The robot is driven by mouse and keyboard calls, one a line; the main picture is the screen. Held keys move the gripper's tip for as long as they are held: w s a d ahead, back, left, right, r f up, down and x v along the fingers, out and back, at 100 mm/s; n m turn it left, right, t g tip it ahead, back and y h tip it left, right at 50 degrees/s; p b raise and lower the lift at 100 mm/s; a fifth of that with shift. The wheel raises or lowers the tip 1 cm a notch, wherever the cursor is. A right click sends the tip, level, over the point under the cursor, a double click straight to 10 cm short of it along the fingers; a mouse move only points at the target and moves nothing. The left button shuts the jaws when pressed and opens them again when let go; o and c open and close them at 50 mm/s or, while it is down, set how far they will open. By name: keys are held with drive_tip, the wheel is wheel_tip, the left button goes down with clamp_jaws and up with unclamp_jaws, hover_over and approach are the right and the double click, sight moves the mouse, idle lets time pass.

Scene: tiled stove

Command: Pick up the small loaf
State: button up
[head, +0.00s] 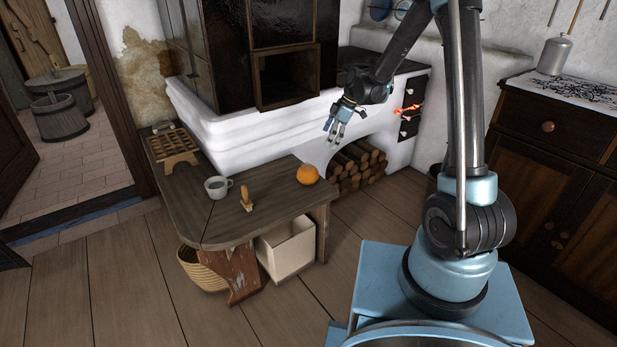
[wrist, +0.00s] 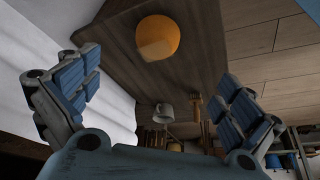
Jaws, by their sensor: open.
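A round orange-brown thing, which looks like the small loaf (head: 308,174), rests on the wooden bench (head: 280,204) near its right end. In the wrist view the loaf (wrist: 158,38) shows a paler flat patch on one side and lies ahead, between the lines of the two fingers. My gripper (head: 336,128) is open and empty. It hangs above and slightly right of the loaf, apart from it, in front of the white stove wall. Nothing hides the loaf in either view.
The white stove (head: 240,140) rises behind. Firewood (head: 357,167) fills a niche. A basket (head: 203,268) and box (head: 287,250) sit below.

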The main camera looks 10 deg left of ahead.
sight(308, 173)
drive_tip(key=shift+n, duration=0.3)
drive_tip(key=x, duration=1.2)
drive_tip(key=a+x, duration=0.1)
drive_tip(key=x, duration=0.6)
drive_tip(key=shift+w+r, duration=0.1)
drive_tip(key=shift+r, duration=0.15)
drive_tip(key=c, duration=1.2)
